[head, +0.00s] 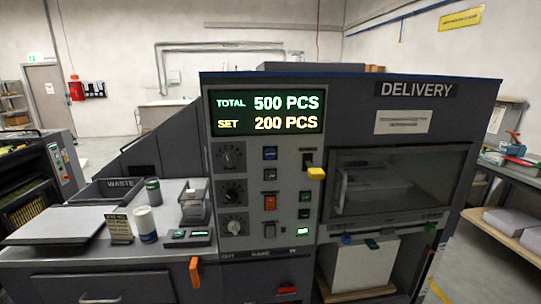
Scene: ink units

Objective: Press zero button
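A dark machine has a grey control panel (285,215) facing me. Its display (267,110) reads TOTAL 500 PCS and SET 200 PCS. A small unit with a lit green readout (188,237) lies on the counter left of the panel. The small labels are too blurred to read, so I cannot tell which button is zero. Neither of my grippers is in view.
A WASTE tray (100,192) is behind. An orange handle (194,272) sticks out at the counter's front. The DELIVERY window (398,184) is right.

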